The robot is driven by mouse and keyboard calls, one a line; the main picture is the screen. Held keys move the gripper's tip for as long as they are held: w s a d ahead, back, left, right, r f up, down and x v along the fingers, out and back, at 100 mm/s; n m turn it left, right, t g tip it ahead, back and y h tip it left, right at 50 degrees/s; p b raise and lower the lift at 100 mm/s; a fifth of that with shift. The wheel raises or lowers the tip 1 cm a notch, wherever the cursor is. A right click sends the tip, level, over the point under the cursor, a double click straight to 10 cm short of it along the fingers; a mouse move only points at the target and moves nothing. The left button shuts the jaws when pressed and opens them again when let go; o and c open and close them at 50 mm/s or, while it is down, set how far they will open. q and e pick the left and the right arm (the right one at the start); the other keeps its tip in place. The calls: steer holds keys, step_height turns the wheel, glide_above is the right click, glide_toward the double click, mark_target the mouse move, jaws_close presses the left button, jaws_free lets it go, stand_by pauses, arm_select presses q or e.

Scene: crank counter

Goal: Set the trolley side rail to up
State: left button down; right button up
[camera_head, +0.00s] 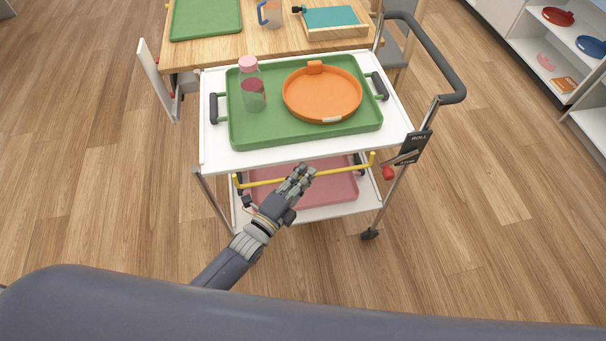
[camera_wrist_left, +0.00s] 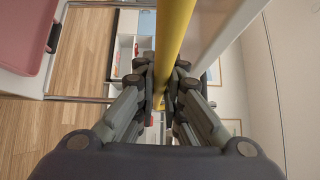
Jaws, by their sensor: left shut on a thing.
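The trolley (camera_head: 217,157) stands ahead of me with a white top deck and a lower shelf. Its yellow side rail (camera_head: 341,170) runs across the near side, below the top deck edge and in front of the lower shelf. My left gripper (camera_head: 303,172) is shut on the rail near its middle. In the left wrist view the yellow rail (camera_wrist_left: 173,35) passes between the fingers (camera_wrist_left: 165,92). The fingers hide part of the rail. My right gripper is not in view.
A green tray (camera_head: 240,133) on the top deck holds a bottle (camera_head: 252,90) and an orange round pan (camera_head: 320,97). A pink tray (camera_head: 327,192) lies on the lower shelf. A wooden table (camera_head: 262,45) stands behind. Floor at right is clear.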

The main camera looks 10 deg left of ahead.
arm_select(q)
steer(key=shift+s+r+p, duration=0.15)
steer(key=shift+r+p, duration=0.1)
steer(key=shift+p, duration=0.35)
steer(key=shift+s+d+r+n+g+y+p, duration=0.1)
steer(key=shift+s+r+n+g+y+p, duration=0.2)
steer(key=shift+n+g+p, duration=1.1)
steer(key=shift+s+d+r+g+y+p, duration=0.15)
steer(key=shift+s+g+p, duration=0.2)
steer(key=shift+p, duration=2.2)
steer(key=shift+s+d+r+n+g+y+p, duration=0.15)
steer(key=shift+s+n+g+p, duration=0.45)
steer(key=shift+p, duration=1.4)
steer(key=shift+w, duration=0.2)
steer(key=c, duration=2)
jaws_free()
steer(key=shift+o, duration=0.2)
steer(key=shift+s+a+r, duration=0.1)
steer(key=v, duration=1.1)
steer(key=shift+s+a+r, duration=0.25)
